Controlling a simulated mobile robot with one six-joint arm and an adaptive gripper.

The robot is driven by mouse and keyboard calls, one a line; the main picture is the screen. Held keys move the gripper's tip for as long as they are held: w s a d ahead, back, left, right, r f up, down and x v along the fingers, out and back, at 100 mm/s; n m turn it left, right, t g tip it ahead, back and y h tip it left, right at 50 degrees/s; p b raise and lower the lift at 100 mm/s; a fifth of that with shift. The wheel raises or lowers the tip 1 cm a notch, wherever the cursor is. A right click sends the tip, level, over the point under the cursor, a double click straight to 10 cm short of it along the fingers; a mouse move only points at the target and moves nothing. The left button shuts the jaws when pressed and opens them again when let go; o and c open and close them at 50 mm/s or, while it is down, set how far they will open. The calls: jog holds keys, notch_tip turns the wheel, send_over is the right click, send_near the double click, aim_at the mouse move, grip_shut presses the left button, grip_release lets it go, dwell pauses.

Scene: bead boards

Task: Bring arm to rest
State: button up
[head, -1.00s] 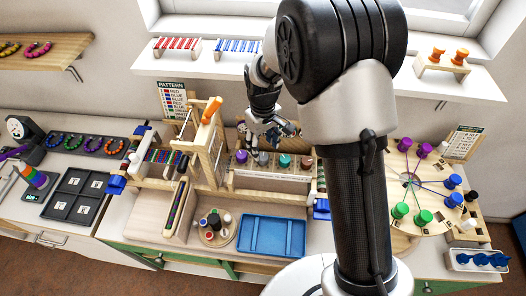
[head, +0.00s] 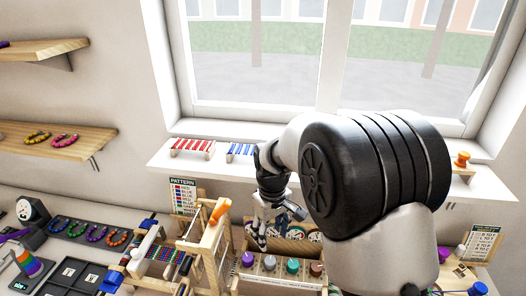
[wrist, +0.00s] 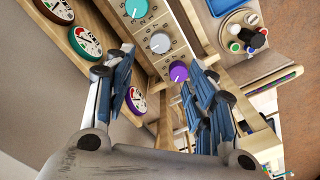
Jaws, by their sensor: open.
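My gripper (head: 262,232) hangs at the end of my arm in the head view, above the back of the workbench and just left of my large black arm joint. In the wrist view my gripper (wrist: 165,92) has its two blue-and-black finger sets spread apart with nothing between them. Beyond the fingers is a wooden rack with a purple knob (wrist: 178,72), a grey knob (wrist: 160,42) and a teal knob (wrist: 136,8). The same rack (head: 285,279) stands below my gripper in the head view.
A wooden frame with an orange handle (head: 220,210) stands left of my gripper. A white window shelf (head: 170,157) with red and blue bead racks is behind it. A pattern card (head: 183,196) stands at the back. Round dials (wrist: 85,42) line the wrist view's left.

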jog(key=s+d+r+m+t+b, duration=0.1)
jog(key=s+d+r+m+b, duration=0.15)
jog(key=s+r, duration=0.3)
jog(key=s+d+r+m+t+b, duration=0.1)
jog(key=s+d+r+b, duration=0.1)
jog(key=s+d+r, duration=0.3)
jog(key=s+d+f+m+t+b, duration=0.1)
jog(key=s+b, duration=0.1)
jog(key=s, duration=0.6)
jog(key=s+d+f+m+t+b, duration=0.1)
jog(key=s+f+m+b, duration=0.1)
jog(key=s, duration=0.5)
jog(key=shift+s+d+f+t, duration=0.25)
jog(key=shift+s+d+t, duration=0.05)
jog(key=shift+s+d, duration=0.1)
dwell(4.4)
